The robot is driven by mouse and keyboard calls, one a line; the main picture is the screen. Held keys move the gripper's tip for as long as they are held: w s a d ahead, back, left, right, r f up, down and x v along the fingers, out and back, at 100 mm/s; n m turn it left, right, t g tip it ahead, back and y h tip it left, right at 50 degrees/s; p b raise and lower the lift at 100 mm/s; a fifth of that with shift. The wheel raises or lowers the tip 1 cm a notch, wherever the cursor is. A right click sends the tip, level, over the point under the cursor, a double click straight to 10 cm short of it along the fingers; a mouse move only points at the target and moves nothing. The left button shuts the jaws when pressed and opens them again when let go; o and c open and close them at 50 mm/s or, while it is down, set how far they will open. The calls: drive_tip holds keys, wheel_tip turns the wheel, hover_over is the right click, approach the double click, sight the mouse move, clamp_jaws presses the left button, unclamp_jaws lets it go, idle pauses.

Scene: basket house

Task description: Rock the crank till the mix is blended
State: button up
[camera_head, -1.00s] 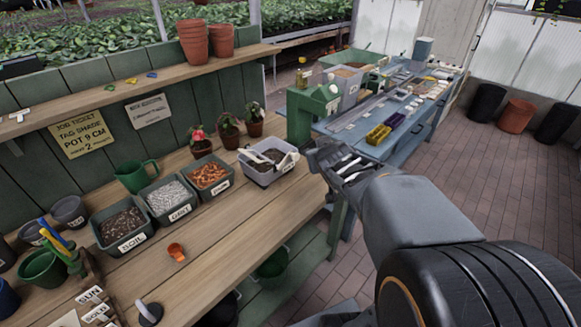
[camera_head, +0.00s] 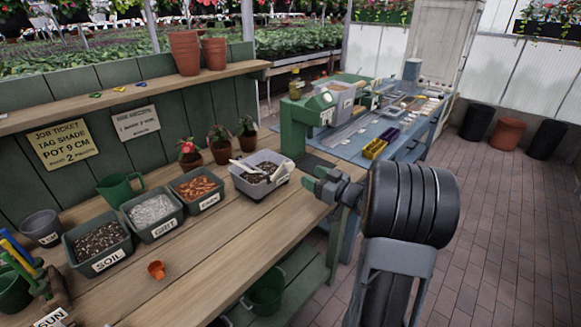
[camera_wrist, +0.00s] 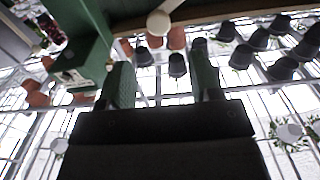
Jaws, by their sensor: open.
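A pale grey tub (camera_head: 245,188) stands on the wooden bench near its right end. It holds dark and pale material, and a white bar (camera_head: 250,170) lies across its top; I cannot tell if this is the crank. My gripper (camera_head: 322,185) is right of the tub, apart from it, near the bench's right edge. In the wrist view its two green fingers are spread with nothing between them (camera_wrist: 162,75). A pale round knob (camera_wrist: 158,22) shows beyond the fingertips; I cannot tell what it belongs to.
Soil (camera_head: 100,240), grit (camera_head: 152,212) and orange-brown bark (camera_head: 197,188) bins stand left of the tub. Potted plants (camera_head: 220,145) stand behind it. A green machine (camera_head: 297,128) stands beyond the bench's right end. Bench is clear right of the cup.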

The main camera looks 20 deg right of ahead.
sight(292, 166)
drive_tip(key=x, duration=0.9)
drive_tip(key=shift+w, duration=0.25)
drive_tip(key=shift+f, duration=0.1)
clamp_jaws()
